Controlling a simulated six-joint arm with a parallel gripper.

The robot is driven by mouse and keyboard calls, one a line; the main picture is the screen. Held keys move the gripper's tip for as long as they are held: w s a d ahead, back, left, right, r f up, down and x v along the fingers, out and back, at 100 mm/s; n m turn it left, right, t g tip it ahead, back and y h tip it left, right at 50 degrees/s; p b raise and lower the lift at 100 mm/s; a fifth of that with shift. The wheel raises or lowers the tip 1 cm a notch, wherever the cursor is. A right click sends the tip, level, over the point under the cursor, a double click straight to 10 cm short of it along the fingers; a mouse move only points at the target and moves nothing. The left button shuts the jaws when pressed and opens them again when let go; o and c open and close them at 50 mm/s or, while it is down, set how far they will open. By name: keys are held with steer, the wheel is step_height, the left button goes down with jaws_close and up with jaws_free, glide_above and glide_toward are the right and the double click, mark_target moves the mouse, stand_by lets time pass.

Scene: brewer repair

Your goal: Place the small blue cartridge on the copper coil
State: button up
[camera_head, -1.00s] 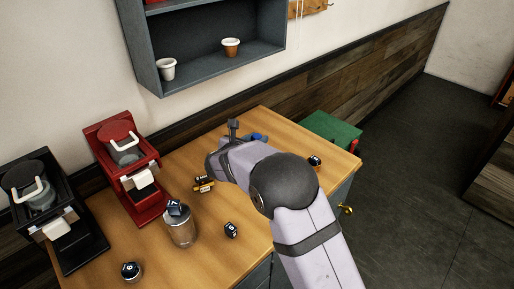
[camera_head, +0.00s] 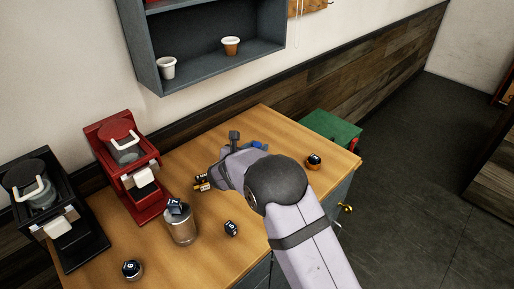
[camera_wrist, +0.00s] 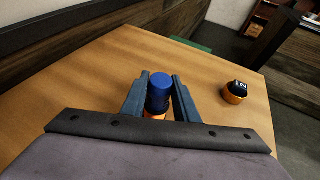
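The small blue cartridge (camera_wrist: 159,88) is a short upright blue cylinder between the two fingers of my gripper (camera_wrist: 159,82) in the wrist view. The fingers appear closed against its sides. An orange-copper part (camera_wrist: 155,116) shows just below the cartridge, mostly hidden by the gripper body; it may be the copper coil. I cannot tell whether the cartridge touches it. In the head view a bit of blue (camera_head: 258,146) shows beside my gripper, over the back part of the table, and my arm hides the rest.
A dark-topped piece with an orange base (camera_head: 313,160) stands to the right.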

steer(key=o, duration=0.3)
steer(key=shift+r, duration=0.1)
steer(key=shift+r, duration=0.15)
steer(key=shift+s+a, duration=0.15)
steer(key=shift+s, duration=0.1)
steer(key=b+v, duration=0.3)
steer(key=v, duration=0.8)
steer(key=shift+s, duration=0.15)
steer(key=shift+r, duration=0.1)
